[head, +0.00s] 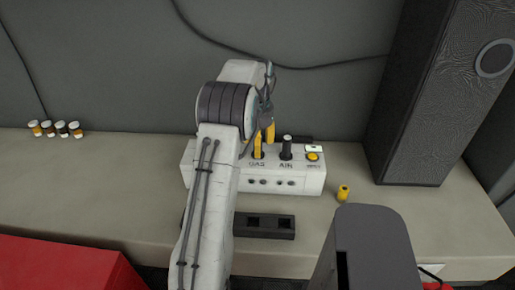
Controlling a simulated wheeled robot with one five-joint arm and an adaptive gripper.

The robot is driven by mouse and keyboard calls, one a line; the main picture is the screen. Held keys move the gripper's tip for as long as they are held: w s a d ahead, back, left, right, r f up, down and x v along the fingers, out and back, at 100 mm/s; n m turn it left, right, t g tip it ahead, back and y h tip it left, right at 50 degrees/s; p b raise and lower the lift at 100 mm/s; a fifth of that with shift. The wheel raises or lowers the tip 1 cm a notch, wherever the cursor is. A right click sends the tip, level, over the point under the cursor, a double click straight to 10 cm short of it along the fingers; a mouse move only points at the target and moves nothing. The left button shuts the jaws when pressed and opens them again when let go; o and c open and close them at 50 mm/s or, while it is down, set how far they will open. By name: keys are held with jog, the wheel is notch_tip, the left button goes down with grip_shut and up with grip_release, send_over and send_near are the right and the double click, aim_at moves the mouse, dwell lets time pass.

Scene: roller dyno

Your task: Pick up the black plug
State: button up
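A black upright cylinder with a pale top (286,148) stands on the white box (312,181) behind the label AIR; it looks like the black plug. A yellow upright piece (257,147) is left of it at the label GAS. My arm reaches over the left part of the box. My gripper (267,115) is just left of the black plug and higher in the picture, mostly hidden by my wrist. Another yellow part (270,133) shows below it; whether it is a fingertip is unclear. No contact with the black plug shows, and the finger opening is not clear.
A small yellow plug (343,192) stands on the bench (110,180) right of the box. A black block with square holes (264,226) lies in front. A tall dark speaker-like cabinet (425,100) stands right. Several small capped jars (62,129) are far left.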

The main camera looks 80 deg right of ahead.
jog(key=shift+f, duration=0.9)
jog(key=shift+o, duration=0.2)
jog(key=c, duration=1.1)
